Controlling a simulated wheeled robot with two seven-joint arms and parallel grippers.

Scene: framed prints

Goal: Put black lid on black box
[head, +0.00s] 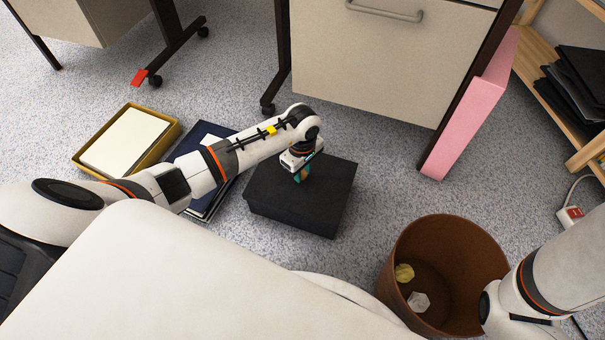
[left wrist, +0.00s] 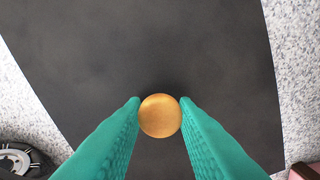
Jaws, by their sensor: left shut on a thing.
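The black lid (head: 325,178) lies flat over the black box (head: 290,221) on the carpet and covers its opening. The lid and box look aligned, but I cannot tell whether a small gap is left between them. My left gripper (head: 301,175) is over the lid. In the left wrist view, its green fingers are shut on a round gold knob (left wrist: 160,116) at the middle of the lid (left wrist: 150,45). My right forearm shows at the lower right, but its gripper is out of view.
A yellow tray (head: 174,133) with white paper and dark blue folders (head: 208,130) lie left of the box. A brown bin (head: 470,240) with crumpled paper stands to the right. Behind are a drawer cabinet (head: 385,65) and a pink panel (head: 470,115).

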